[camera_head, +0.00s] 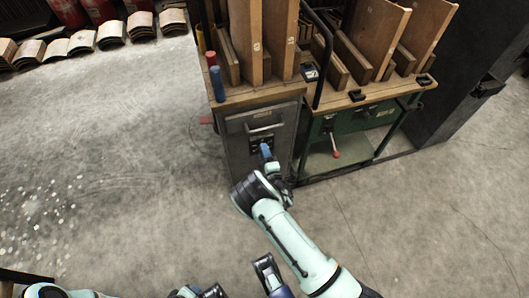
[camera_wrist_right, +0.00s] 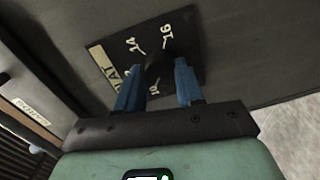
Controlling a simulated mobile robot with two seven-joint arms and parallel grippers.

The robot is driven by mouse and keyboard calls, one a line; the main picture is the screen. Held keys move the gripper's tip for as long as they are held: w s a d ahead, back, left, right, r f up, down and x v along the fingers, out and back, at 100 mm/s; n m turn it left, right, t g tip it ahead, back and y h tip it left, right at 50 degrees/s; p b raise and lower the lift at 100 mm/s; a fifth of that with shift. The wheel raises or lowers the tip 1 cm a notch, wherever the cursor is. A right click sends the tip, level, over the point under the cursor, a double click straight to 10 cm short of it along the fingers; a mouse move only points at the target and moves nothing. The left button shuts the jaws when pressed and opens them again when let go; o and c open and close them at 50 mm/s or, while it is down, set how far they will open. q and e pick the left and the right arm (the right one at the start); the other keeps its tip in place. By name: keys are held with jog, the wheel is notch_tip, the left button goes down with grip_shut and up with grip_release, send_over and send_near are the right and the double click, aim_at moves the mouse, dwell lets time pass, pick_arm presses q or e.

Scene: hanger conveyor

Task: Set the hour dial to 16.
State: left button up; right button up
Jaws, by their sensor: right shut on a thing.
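The hour dial's dark plate (camera_wrist_right: 107,63) is on the front of a grey cabinet (camera_head: 236,150). In the right wrist view the plate carries white marks, among them 14 and 16, and part of a word on a pale strip. My right gripper (camera_head: 264,149) is at this plate in the head view. In the wrist view its two blue fingers (camera_wrist_right: 158,67) stand either side of the dark knob at the plate's middle and are shut on it. The knob's pointer is hidden or too dark to read.
The cabinet has a handle (camera_head: 265,127) above the dial and a wooden top with boards, a blue cylinder (camera_head: 217,84) and a red one. A green bench (camera_head: 375,115) with a red-knobbed lever (camera_head: 335,152) stands right of it. Grey floor is clear to the left.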

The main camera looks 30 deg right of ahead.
pick_arm(q)
notch_tip(320, 180, down, 6)
jog(key=s+a+b, duration=0.1)
jog(key=a+b, duration=0.1)
jog(key=b, duration=0.1)
jog(key=shift+s+r+g+b, duration=0.2)
jog(key=shift+g+b, duration=0.1)
jog(key=shift+b, duration=0.1)
pick_arm(e)
jog(key=shift+d+f+m+t+y, duration=0.1)
jog(key=shift+m+t+y, duration=0.2)
jog(key=shift+m, duration=7.85)
jog(key=shift+d+f+m+t+y, duration=0.1)
jog(key=shift+m+t, duration=0.3)
jog(key=shift+m, duration=8.05)
